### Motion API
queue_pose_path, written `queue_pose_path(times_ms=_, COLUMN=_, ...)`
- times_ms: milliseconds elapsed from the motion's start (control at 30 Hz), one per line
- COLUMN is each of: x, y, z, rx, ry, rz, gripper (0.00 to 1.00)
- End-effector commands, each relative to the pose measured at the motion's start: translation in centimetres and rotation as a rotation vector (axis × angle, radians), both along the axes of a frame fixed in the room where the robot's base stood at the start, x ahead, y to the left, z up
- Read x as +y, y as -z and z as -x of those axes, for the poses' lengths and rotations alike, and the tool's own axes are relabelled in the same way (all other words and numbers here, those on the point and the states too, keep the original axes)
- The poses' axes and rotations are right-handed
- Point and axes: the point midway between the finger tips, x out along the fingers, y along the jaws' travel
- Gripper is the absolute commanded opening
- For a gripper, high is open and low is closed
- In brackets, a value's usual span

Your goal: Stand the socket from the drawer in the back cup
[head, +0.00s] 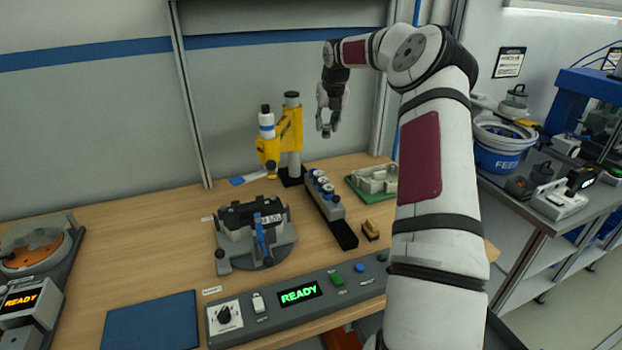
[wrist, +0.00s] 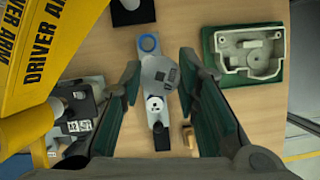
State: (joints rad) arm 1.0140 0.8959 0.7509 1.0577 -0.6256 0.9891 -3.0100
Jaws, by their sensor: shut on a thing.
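My gripper (head: 328,112) is raised above the bench, shut on a small grey socket (head: 326,133) that hangs below its fingertips. In the wrist view the socket (wrist: 160,74) shows as a grey round shape between the fingers of my gripper (wrist: 159,78). Below it stands the narrow grey cup rack (head: 332,208), a row of round cups running from front to back. In the wrist view the back cup (wrist: 148,43) shows a blue ring, and a nearer cup (wrist: 155,104) has a white top. The held socket hides the rack's middle there. The socket is apart from the rack.
A yellow driver arm (head: 290,130) on a post stands left of the rack. A clamp fixture (head: 255,235) is at front left, a green tray with a pale housing (head: 375,180) at right. A control panel (head: 300,295) lines the front edge.

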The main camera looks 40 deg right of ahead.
Motion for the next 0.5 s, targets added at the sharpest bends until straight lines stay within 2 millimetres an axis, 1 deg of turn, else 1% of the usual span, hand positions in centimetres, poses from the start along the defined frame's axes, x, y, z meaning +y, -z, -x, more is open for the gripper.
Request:
queue_pose_path(times_ms=33, x=0.0, y=0.7, z=-0.7, rx=0.0, ry=0.0, rz=0.0, gripper=0.0)
queue_pose_path(times_ms=167, x=0.0, y=2.2, z=-1.9, rx=0.0, ry=0.0, rz=0.0, gripper=0.0)
queue_pose_path(times_ms=333, x=0.0, y=4.8, z=-4.1, rx=0.0, ry=0.0, rz=0.0, gripper=0.0)
queue_pose_path(times_ms=500, x=0.0, y=6.8, z=-5.5, rx=0.0, ry=0.0, rz=0.0, gripper=0.0)
